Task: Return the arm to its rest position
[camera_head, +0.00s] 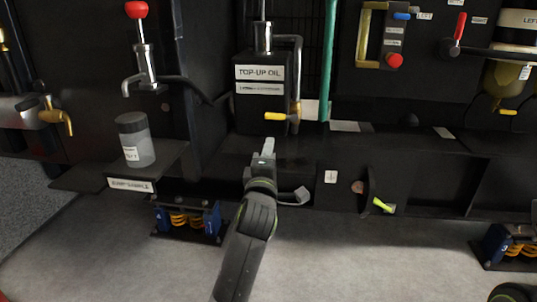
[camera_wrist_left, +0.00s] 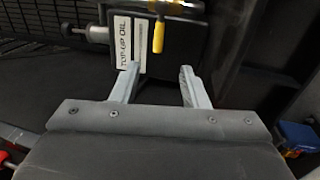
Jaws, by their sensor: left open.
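My left arm reaches up from the bottom of the head view. Its gripper (camera_head: 267,148) is just below and in front of the black top-up oil tank (camera_head: 262,100), below its yellow-handled tap (camera_head: 276,116). In the left wrist view the two pale fingers (camera_wrist_left: 159,72) stand apart with nothing between them. The tank's label (camera_wrist_left: 126,42) and the yellow tap handle (camera_wrist_left: 158,37) are just beyond the fingertips. I cannot tell whether the fingers touch the tank. My right gripper does not show.
A clear lidded jar (camera_head: 137,142) stands on a shelf at left, under a red-knobbed pump (camera_head: 140,45). A green pipe (camera_head: 328,60) rises right of the tank. A yellow-green-handled valve (camera_head: 383,205) sticks out at lower right.

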